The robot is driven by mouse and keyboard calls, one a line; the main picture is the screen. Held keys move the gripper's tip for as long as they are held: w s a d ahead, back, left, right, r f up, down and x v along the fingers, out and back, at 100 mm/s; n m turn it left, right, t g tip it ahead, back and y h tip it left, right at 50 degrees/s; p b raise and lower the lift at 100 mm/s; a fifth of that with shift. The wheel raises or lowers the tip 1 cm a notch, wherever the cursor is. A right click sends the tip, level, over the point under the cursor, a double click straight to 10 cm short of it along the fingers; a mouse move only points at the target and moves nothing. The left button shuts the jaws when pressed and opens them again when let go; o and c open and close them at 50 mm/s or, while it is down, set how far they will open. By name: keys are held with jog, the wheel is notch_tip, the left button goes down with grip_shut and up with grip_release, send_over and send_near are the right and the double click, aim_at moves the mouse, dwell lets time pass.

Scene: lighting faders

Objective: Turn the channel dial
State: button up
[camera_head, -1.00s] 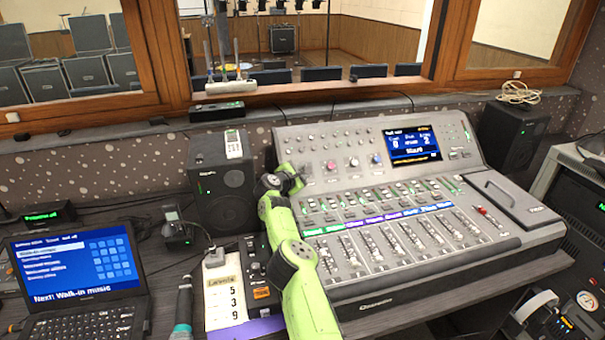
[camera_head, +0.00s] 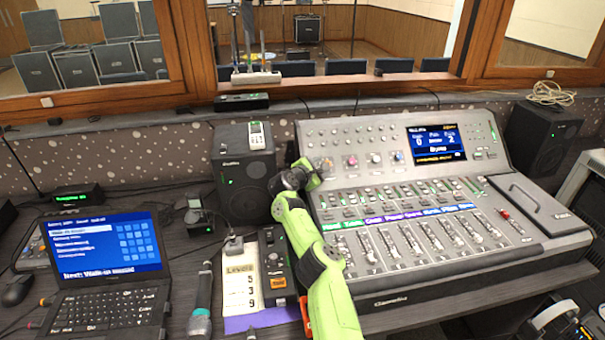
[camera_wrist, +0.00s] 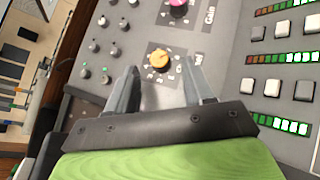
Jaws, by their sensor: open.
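The mixing console (camera_head: 395,292) stands in the middle of the desk, with a row of coloured dials on its upper panel. An orange dial (camera_wrist: 159,60) sits between the fingertips of my gripper (camera_wrist: 161,66) in the wrist view. In the head view, my gripper (camera_head: 311,174) is at the left end of the dial row and partly covers that spot. My fingers are open, one on each side of the orange dial; I cannot tell if they touch it.
The console's screen (camera_head: 435,144) is lit. A black speaker (camera_head: 243,182) stands close left of my gripper. A laptop (camera_head: 108,250), a microphone (camera_head: 201,305) and a levels card (camera_head: 241,277) lie left of my arm. Faders fill the console's front.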

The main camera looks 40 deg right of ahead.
jog(key=v, duration=1.3)
jog(key=shift+p, duration=0.35)
